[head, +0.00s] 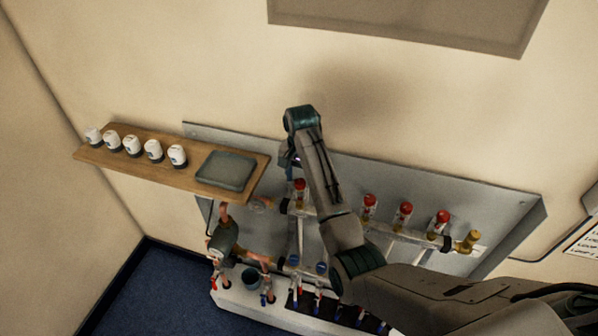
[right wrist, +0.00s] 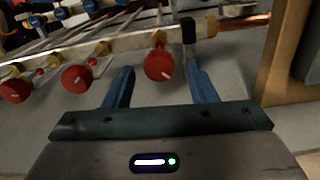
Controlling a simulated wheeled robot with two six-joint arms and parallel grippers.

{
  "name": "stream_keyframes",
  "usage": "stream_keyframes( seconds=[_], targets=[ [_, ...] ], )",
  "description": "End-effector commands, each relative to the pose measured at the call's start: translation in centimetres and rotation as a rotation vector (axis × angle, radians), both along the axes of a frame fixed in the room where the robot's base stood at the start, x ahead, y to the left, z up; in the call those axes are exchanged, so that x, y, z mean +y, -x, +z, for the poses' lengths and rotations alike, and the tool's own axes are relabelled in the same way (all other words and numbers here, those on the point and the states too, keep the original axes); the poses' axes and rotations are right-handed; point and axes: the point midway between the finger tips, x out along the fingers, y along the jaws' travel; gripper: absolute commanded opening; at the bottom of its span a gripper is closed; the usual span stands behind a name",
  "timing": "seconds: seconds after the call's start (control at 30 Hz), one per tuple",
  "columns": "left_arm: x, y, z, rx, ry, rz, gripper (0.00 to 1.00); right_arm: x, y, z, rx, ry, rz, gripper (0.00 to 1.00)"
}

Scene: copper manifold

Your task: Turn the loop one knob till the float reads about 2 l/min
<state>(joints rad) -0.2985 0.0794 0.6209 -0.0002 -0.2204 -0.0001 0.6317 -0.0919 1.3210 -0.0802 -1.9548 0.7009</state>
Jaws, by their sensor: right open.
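A row of red-capped knobs sits on the upper bar of the manifold, each over a clear tube part. The leftmost red knob (head: 299,185) is just below my right gripper (head: 291,161) in the head view. In the right wrist view, my right gripper (right wrist: 160,72) is open, with blue fingers either side of a red knob (right wrist: 163,64) with a white mark. This is the knob at the end of the row. I cannot tell whether the fingers touch it. No loop label or float reading is legible. My left gripper is not in view.
More red knobs (head: 369,201) stand to the right, partly behind my right arm. A wooden shelf (head: 146,166) at left holds several white-and-dark pots and a grey tray (head: 226,171). A pump-like part (head: 225,236) and lower valves sit below.

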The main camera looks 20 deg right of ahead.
Motion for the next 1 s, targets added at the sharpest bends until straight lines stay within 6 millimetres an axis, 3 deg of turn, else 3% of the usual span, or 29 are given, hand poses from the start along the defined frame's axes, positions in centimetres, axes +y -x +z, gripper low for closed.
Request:
stream_keyframes(
  seconds=[0.37,0.6,1.0],
  targets=[
    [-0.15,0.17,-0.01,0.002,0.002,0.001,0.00,0.08,0.35,-0.70,-0.001,0.000,-0.001,0.51],
    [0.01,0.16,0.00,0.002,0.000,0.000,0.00,0.09,0.33,-0.68,-0.001,0.000,-0.001,0.07],
    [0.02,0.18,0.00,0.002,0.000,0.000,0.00,0.09,0.30,-0.62,-0.002,0.000,0.063,0.07]
  ],
)
